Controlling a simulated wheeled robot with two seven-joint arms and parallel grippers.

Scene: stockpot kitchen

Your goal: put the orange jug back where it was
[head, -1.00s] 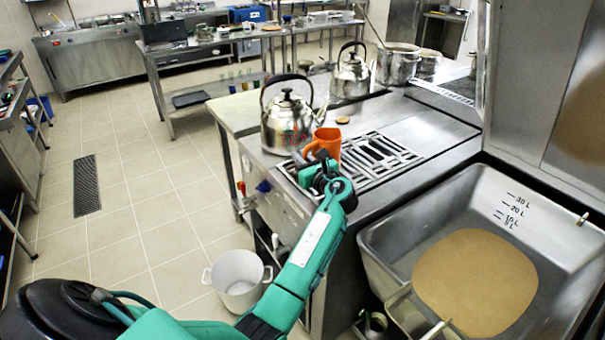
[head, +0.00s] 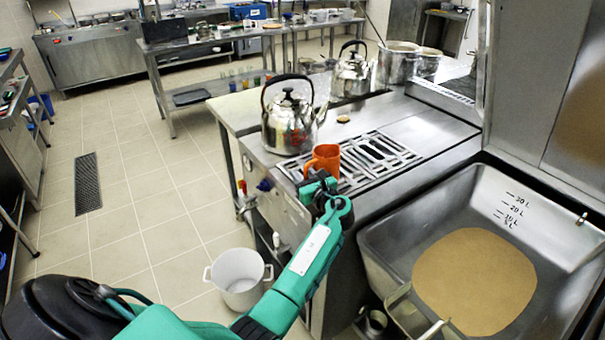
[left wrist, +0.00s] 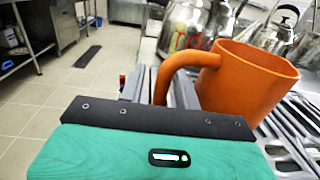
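The orange jug (head: 325,157) is upright at the left part of the slatted metal grate (head: 378,158) on the steel counter. I cannot tell whether its base touches the grate. My left gripper (head: 318,180) is at the jug's near side. In the left wrist view the jug (left wrist: 245,85) is large, its handle toward me. The gripper's grey fingers (left wrist: 158,88) are on both sides of the handle, shut on it. The jug's base is hidden behind the gripper and out of view. My right gripper is not in view.
A steel kettle (head: 290,125) stands just behind the jug, a second kettle (head: 352,72) farther back. A small brown disc (head: 343,119) lies on the counter. A steel basin (head: 390,235) with brown contents is at right. A white pot (head: 238,280) stands on the floor.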

